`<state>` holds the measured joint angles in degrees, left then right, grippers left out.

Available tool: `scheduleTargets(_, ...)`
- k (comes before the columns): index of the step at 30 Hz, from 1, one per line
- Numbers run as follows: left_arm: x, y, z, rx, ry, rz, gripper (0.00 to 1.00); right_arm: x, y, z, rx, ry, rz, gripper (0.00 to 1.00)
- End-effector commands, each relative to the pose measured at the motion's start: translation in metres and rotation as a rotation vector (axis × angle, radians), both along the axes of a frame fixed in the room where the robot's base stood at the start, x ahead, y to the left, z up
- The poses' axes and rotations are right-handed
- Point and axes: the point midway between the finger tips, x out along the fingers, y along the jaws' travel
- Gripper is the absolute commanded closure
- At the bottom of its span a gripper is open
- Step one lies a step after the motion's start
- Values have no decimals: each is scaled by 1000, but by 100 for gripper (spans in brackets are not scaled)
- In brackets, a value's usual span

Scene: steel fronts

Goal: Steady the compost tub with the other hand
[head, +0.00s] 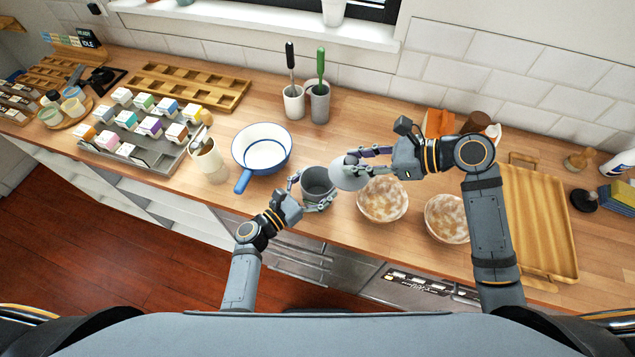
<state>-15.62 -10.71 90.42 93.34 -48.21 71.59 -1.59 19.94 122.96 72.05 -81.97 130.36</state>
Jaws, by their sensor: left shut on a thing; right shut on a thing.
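The compost tub (318,181) is a dark grey, open-topped round container standing upright near the front edge of the counter. My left gripper (305,195) is shut on the tub, its fingers around the tub's left and front sides. My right gripper (362,163) is shut on a light grey rounded piece (346,178), which looks like a lid. It is tilted and held just right of the tub, beside its rim. Whether it touches the rim cannot be told. The inside of the tub looks dark.
Two speckled bowls (381,212) (446,230) stand to the right, with a wooden tray (540,215) beyond. A cream container (205,163) stands left.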

Motion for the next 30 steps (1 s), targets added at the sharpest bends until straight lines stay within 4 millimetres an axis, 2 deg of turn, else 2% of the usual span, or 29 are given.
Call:
scheduleTargets(1,-2,0,-5,4,10,-1,59,-1,-1,0,-1,0,1,100)
scheduleTargets(8,-2,0,-5,4,9,-1,59,-1,-2,1,2,1,1,100)
scheduleTargets(9,-2,0,-5,4,9,-1,8,-1,-2,1,2,1,1,100)
scheduleTargets(11,-2,0,-4,3,8,-1,0,-1,-1,1,2,1,1,100)
scheduleTargets(23,-3,2,-1,1,3,-1,0,-1,-1,1,1,1,0,100)
scheduleTargets(26,-12,12,-2,2,3,-1,0,-1,-2,1,1,0,1,100)
scheduleTargets(30,-36,36,-3,6,5,-3,0,-1,-2,1,1,0,1,100)
